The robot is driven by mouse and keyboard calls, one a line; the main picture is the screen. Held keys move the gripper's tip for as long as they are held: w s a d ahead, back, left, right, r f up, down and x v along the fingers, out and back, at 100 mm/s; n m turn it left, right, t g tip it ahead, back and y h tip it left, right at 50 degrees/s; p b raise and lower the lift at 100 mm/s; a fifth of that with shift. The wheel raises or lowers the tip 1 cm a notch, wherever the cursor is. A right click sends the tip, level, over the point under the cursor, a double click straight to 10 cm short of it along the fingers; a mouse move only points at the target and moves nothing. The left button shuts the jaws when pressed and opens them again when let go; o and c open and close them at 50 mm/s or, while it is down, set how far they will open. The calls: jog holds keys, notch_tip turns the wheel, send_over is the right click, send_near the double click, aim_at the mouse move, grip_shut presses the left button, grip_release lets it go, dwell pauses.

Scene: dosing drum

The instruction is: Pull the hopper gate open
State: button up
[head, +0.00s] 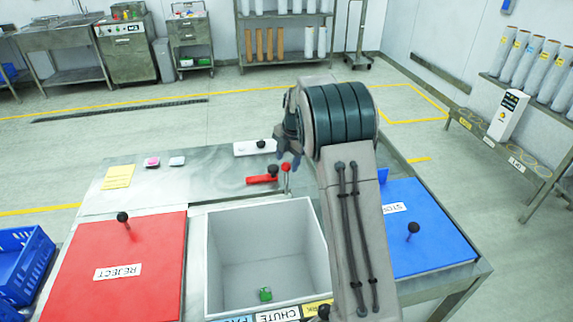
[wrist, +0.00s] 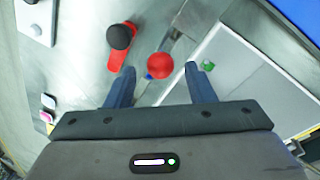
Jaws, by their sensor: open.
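No part in view is labelled as the hopper gate. A red ball knob (head: 286,168) on a thin post stands on the metal bench behind the white bin. In the wrist view the red ball (wrist: 160,66) lies between my fingertips, and I cannot tell its distance from them. Beside it is a red bar (head: 261,180) with a black knob (head: 272,170); the bar also shows in the wrist view (wrist: 121,60). My gripper (wrist: 161,76) is open and empty, pointing down over this spot. In the head view my arm partly hides it.
The white bin (head: 222,237) holds a green block (head: 265,294). A red REJECT lid (head: 90,285) and blue STORE lid (head: 438,250) flank it, each with a black knob. The bench's left back is mostly clear.

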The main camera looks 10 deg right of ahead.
aim_at(287, 163)
jog(key=shift+w+a+f+p, duration=0.1)
jog(key=shift+w+f+p, duration=0.1)
jog(key=shift+f, duration=0.75)
jog(key=shift+w+a+f+p, duration=0.1)
jog(key=shift+w+f, duration=0.05)
jog(key=shift+f, duration=0.8)
